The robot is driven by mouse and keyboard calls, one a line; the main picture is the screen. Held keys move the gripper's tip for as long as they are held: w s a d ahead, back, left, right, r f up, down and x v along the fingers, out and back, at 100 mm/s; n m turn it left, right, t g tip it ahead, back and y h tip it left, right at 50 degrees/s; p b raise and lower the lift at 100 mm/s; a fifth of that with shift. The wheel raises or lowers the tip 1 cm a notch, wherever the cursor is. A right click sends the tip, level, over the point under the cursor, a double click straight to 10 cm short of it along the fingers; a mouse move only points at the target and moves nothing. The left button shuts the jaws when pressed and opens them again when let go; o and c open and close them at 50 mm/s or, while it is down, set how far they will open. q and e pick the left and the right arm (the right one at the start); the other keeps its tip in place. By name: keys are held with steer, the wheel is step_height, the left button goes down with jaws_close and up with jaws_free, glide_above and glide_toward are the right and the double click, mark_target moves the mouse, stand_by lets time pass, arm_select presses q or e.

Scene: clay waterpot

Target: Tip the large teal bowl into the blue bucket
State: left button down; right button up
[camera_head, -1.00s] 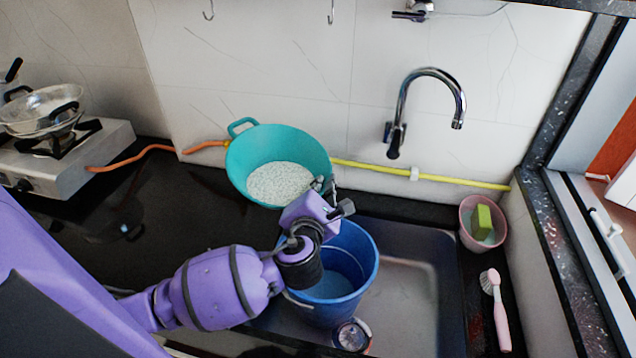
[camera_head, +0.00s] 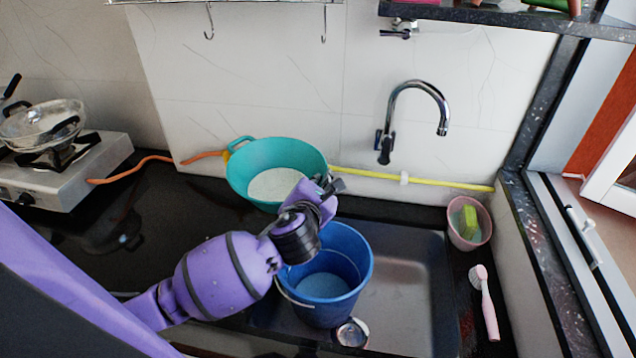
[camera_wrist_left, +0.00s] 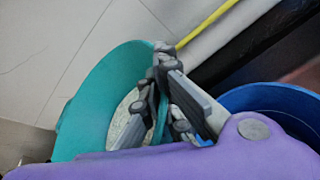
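The large teal bowl (camera_head: 253,172) stands on the black counter left of the sink and holds a pale, grainy mass. It also shows in the left wrist view (camera_wrist_left: 90,108). My left gripper (camera_head: 333,186) is at the bowl's right rim. In the left wrist view its fingers (camera_wrist_left: 163,80) come together around the teal rim and look shut on it. The blue bucket (camera_head: 330,304) stands upright in the sink, with a bluish inside, just in front of the bowl; its rim also shows at the right of the left wrist view (camera_wrist_left: 265,95). My right gripper is out of view.
A faucet (camera_head: 440,110) reaches out above the sink (camera_head: 405,300). A pink tub (camera_head: 468,232) with a green sponge and a pink brush (camera_head: 487,305) lie to the right. A stove (camera_head: 60,175) with a pan is at the left. A yellow hose (camera_head: 370,175) runs behind.

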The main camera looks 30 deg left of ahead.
arm_select(q)
steer(key=shift+n, duration=0.3)
steer(key=shift+r, duration=2.55)
